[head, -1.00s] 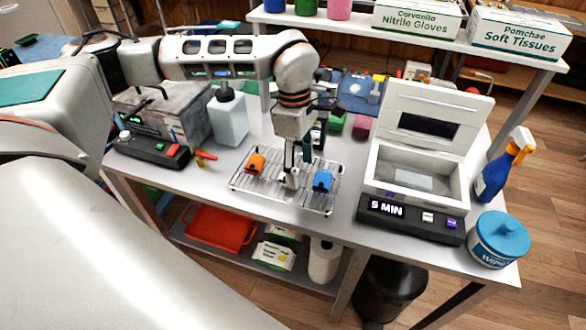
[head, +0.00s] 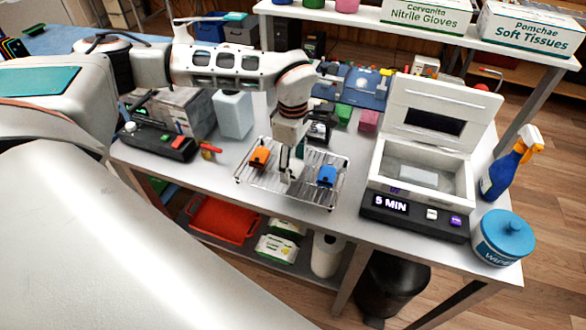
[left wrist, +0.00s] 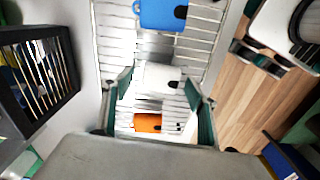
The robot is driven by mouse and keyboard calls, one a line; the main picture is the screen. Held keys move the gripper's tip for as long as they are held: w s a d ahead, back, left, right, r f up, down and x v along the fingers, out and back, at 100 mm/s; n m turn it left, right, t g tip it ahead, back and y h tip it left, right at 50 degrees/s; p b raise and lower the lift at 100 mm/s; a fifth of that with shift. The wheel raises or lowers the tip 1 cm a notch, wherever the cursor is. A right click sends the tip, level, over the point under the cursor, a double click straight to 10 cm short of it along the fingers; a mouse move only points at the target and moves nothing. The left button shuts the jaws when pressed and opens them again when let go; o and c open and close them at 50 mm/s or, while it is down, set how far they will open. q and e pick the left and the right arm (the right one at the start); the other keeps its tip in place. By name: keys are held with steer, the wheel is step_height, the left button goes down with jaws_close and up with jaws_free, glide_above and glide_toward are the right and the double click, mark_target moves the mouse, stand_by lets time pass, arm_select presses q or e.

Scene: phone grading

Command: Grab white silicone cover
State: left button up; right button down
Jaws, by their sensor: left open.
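The white silicone cover (left wrist: 160,78) stands on the wire rack between an orange cover (left wrist: 147,123) and a blue cover (left wrist: 163,14). In the head view the white cover (head: 291,170) is partly hidden under my left gripper (head: 291,158). In the left wrist view my left gripper (left wrist: 158,84) is open, with one green-padded finger on each side of the white cover. I cannot tell whether the fingers touch it. The wire rack (head: 242,177) lies on the grey table. My right gripper is not in view.
The lidded box with the "5 MIN" display (head: 412,212) stands open to the right of the rack. A white bottle (head: 233,113) and a black device with a red button (head: 160,143) are to the left. A wipes tub (head: 503,240) sits at the right edge.

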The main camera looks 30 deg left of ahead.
arm_select(q)
steer(key=c, duration=1)
steer(key=shift+c, duration=0.2)
steer(key=shift+r, duration=0.1)
